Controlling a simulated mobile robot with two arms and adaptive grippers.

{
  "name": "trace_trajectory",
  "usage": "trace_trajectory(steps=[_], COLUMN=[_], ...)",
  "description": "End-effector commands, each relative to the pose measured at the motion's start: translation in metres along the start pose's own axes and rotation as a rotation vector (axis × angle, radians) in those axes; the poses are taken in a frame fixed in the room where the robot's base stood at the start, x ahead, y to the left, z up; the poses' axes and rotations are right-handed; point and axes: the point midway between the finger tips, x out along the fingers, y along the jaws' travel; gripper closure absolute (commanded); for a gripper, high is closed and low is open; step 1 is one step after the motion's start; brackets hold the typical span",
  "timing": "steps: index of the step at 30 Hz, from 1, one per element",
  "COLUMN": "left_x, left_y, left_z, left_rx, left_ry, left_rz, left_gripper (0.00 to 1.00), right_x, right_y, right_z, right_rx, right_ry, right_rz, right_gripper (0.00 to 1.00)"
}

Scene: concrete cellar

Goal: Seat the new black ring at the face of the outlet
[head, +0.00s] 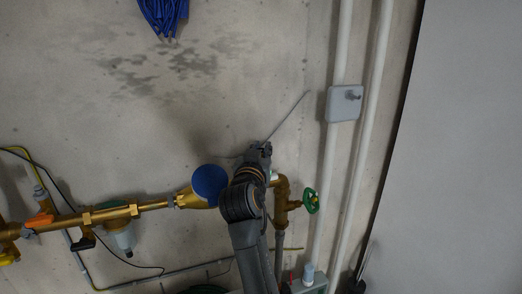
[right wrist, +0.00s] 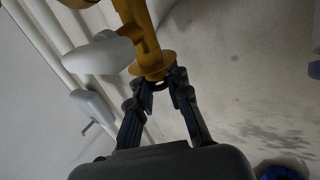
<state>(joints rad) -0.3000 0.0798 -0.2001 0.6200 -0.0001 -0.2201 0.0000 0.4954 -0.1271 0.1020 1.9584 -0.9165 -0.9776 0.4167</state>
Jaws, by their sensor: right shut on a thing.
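My right gripper (right wrist: 162,88) is shut on a small black ring (right wrist: 160,86), which shows as a dark edge between the fingertips in the right wrist view. The ring is right at the flanged end of the brass outlet (right wrist: 152,62). I cannot tell whether it touches the face or sits square on it. In the head view my right gripper (head: 259,151) is above the brass pipework, between the blue round cap (head: 209,183) and the brass elbow (head: 282,187). The arm hides the ring and outlet face there. My left gripper is not in view.
A green handwheel (head: 311,201) is right of the elbow. White vertical pipes (head: 333,160) and a grey box (head: 345,103) stand farther right. Brass piping (head: 140,208) runs left along the wall. Blue cables (head: 165,15) hang above; the wall between is clear.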

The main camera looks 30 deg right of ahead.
Motion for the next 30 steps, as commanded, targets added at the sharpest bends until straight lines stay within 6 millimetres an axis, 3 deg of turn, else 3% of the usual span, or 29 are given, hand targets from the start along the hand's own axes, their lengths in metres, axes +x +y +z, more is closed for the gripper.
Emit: trace_trajectory(steps=[30], left_x=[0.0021], left_y=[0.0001], left_z=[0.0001], left_rx=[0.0], left_ry=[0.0], left_rz=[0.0], left_gripper=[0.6], right_x=[0.0003], right_y=[0.0002], right_z=[0.005], right_rx=[-0.002], right_ry=[-0.009], right_rz=[0.001], right_gripper=[0.91])
